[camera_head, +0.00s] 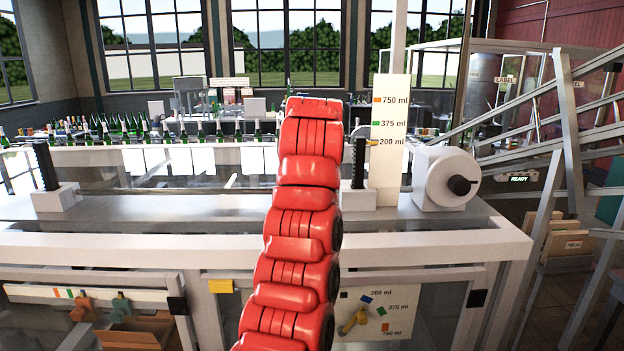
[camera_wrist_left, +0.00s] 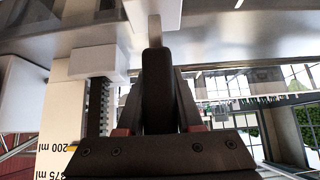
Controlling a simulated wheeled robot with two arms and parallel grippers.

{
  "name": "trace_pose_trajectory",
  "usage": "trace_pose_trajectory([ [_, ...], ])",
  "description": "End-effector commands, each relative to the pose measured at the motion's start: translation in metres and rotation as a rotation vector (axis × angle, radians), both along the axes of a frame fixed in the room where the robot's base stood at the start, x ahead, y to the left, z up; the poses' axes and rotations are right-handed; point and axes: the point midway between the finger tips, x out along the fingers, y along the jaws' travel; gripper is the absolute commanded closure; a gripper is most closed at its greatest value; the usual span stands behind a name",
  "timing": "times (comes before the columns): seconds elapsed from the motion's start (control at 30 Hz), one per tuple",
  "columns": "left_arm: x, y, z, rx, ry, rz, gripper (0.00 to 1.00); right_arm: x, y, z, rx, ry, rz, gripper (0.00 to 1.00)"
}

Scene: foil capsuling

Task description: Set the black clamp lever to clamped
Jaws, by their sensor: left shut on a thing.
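The black clamp lever (camera_wrist_left: 158,85) is a rounded black grip on a short pale stem in the left wrist view. My left gripper (camera_wrist_left: 157,100) is shut on it, with a dark finger on each side of the grip. In the head view a red segmented arm of mine crosses the middle. It hides the lever and the left gripper. I cannot tell the lever's setting from these frames. My right gripper is not in view.
A black toothed post (camera_head: 358,163) on a white block stands beside the size board (camera_head: 391,130); another post (camera_head: 45,167) stands at left. A white round drum with a black knob (camera_head: 459,185) is at right. The metal bench top (camera_head: 150,205) left of the arm is clear.

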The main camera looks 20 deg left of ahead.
Motion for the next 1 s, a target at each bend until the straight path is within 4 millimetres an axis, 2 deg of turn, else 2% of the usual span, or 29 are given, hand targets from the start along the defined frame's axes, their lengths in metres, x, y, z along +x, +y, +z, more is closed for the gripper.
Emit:
trace_pose_trajectory([
  [0.3, 0.000, 0.000, 0.000, -0.001, 0.001, 0.001, 1.00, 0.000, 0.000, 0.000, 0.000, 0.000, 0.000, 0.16],
  [0.33, 0.000, 0.000, 0.000, -0.001, 0.001, 0.001, 0.62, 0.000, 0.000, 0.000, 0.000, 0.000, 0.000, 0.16],
  [0.47, 0.000, 0.000, 0.000, -0.001, 0.001, 0.001, 0.38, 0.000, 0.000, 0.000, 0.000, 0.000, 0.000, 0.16],
  [0.5, 0.000, 0.000, 0.000, -0.001, 0.001, 0.001, 0.35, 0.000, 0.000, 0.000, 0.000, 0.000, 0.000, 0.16],
  [0.83, -0.001, 0.000, 0.001, -0.001, 0.000, 0.001, 0.35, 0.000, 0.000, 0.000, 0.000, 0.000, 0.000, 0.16],
  [1.0, -0.008, -0.001, 0.010, 0.000, -0.004, 0.000, 0.35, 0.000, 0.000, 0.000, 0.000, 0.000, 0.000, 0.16],
])
